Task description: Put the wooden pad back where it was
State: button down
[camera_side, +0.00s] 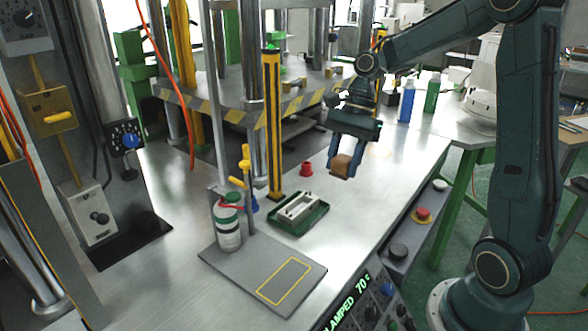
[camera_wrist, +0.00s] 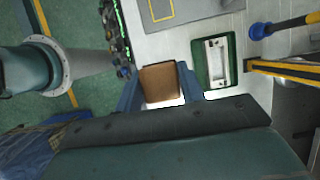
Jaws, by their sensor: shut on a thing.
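The wooden pad (camera_side: 342,165) is a small brown block held up above the metal table in the side view. It also shows in the wrist view (camera_wrist: 160,82) between two blue fingers. My gripper (camera_side: 343,168) is shut on the pad, with a finger on each side of it. In the side view it hangs over the right part of the table, with clear space under the pad. A grey plate with a yellow outlined rectangle (camera_side: 284,281) lies at the table's front. The inside of the rectangle is empty.
A green tray with a pale metal mould (camera_side: 298,212) sits behind the plate. Canisters (camera_side: 228,228) and a post stand on the plate's left.

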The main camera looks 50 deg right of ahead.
send_over(332, 243)
jog(key=d, duration=0.2)
jog(key=f, duration=1.5)
jog(key=shift+a+f, duration=0.25)
jog(key=shift+f, duration=0.05)
jog(key=shift+f, duration=0.1)
jog(key=shift+f, duration=1.8)
jog(key=shift+f, duration=0.1)
jog(key=c, duration=0.9)
grip_release()
jog(key=shift+o, duration=0.2)
jog(key=v, duration=1.2)
